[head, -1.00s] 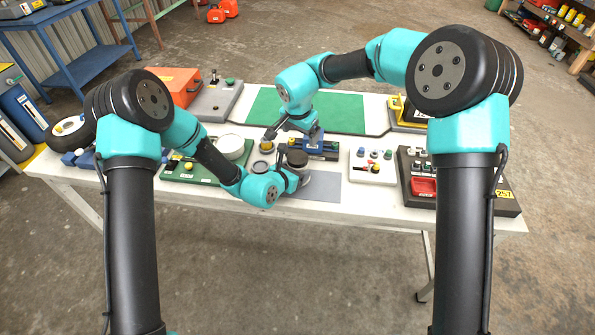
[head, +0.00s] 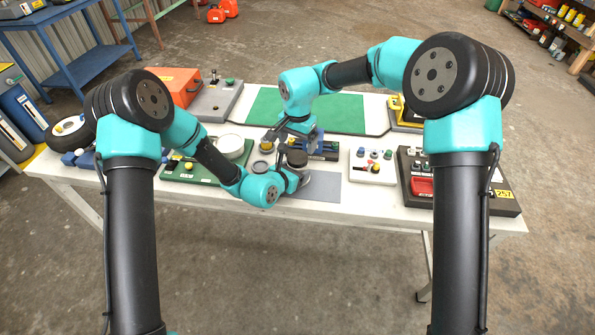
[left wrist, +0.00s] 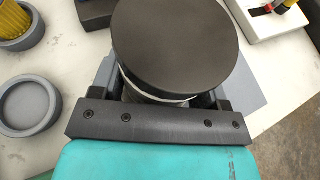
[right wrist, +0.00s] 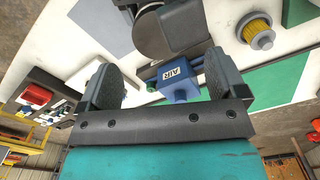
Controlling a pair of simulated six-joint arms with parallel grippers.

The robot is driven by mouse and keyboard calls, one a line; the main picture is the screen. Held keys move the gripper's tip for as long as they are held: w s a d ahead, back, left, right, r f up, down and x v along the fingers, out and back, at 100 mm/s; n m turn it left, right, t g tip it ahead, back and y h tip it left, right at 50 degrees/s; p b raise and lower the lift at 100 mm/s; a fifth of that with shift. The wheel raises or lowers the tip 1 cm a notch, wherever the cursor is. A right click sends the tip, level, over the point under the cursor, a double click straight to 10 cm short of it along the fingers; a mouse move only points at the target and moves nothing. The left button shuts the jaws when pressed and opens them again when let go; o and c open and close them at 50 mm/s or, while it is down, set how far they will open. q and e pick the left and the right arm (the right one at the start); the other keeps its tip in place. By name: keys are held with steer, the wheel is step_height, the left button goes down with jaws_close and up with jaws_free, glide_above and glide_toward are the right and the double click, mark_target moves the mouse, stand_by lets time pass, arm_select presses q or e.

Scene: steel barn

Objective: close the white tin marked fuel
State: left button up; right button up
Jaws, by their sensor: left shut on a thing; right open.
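A round tin (left wrist: 135,92) with a pale side stands in the left wrist view under a wide dark lid (left wrist: 175,42). The lid lies over its top; I cannot tell whether it is pressed fully down. No fuel marking is visible. My left gripper (head: 294,174) is shut on the tin, one finger on each side. The lid also shows in the head view (head: 297,158) and at the top of the right wrist view (right wrist: 172,32). My right gripper (head: 288,137) is open and empty, just behind and above the tin, with its fingers apart in the right wrist view (right wrist: 165,78).
A blue block marked AIR (right wrist: 178,80) sits close behind the tin. A grey dish (left wrist: 28,105) and a yellow filter (right wrist: 257,30) are to its left in the head view. A white board with small knobs (head: 372,166) is to the right. The grey mat (head: 318,187) is partly bare.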

mark_target(297, 157)
steer(key=shift+f, duration=3)
steer(key=shift+c, duration=0.3)
steer(key=c, duration=0.9)
steer(key=shift+o, duration=0.2)
steer(key=shift+m, duration=1.7)
steer(key=o, duration=1)
